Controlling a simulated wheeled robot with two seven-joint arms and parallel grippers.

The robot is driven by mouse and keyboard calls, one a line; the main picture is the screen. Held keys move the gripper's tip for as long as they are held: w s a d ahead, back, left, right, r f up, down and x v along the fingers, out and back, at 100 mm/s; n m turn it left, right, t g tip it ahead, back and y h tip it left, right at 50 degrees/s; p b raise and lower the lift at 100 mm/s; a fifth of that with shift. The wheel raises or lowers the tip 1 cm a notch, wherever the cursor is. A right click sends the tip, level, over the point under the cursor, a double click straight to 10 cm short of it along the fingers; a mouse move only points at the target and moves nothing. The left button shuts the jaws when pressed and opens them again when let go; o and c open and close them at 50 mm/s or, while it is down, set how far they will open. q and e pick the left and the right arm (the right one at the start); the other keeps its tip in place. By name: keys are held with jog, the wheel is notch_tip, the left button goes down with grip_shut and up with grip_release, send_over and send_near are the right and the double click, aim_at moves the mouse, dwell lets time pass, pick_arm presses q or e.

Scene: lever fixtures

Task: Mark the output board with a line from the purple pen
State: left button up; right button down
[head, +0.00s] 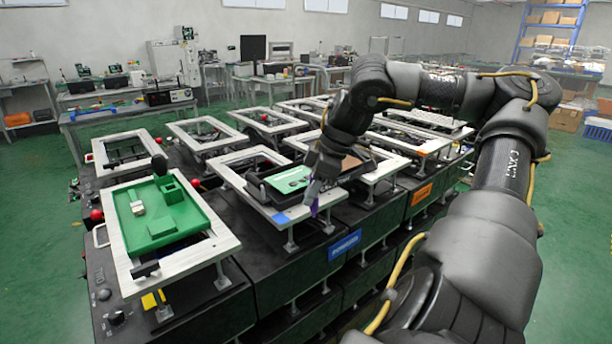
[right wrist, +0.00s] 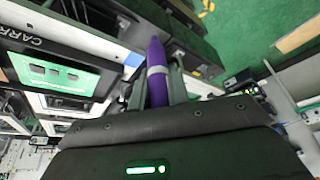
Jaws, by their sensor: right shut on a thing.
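The purple pen (right wrist: 157,78) with a pale band is between the two fingers of my right gripper (right wrist: 160,85) in the right wrist view. In the head view my right gripper (head: 316,186) is beside the front right of the middle white frame, and a bit of the purple pen (head: 315,209) shows below it. The gripper is shut on the pen. A green board with pale marks (head: 289,180) lies in a black carrier in that frame; it also shows in the right wrist view (right wrist: 50,75). I cannot tell which board is the output board. My left gripper is out of view.
A green tray (head: 180,240) with small blocks sits in the front left frame. Blue (head: 345,245) and orange (head: 421,194) labels mark the black bases. Several more white-framed fixtures stand behind. Green floor (head: 40,220) is clear at left.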

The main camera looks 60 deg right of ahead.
notch_tip(320, 180, down, 10)
jog(key=f+m, duration=0.1)
jog(key=m, duration=0.1)
jog(key=w+a+f, duration=0.1)
jog(key=a+f, duration=0.8)
jog(key=a, duration=0.1)
jog(key=w+a+r+n, duration=0.1)
jog(key=w+a+n, duration=0.2)
jog(key=a, duration=0.7)
jog(key=w+a+r+n+g+y, duration=0.1)
jog(key=w+a+n, duration=0.3)
jog(key=a, duration=0.5)
jog(key=shift+a+r, duration=0.4)
jog(key=shift+r, duration=0.35)
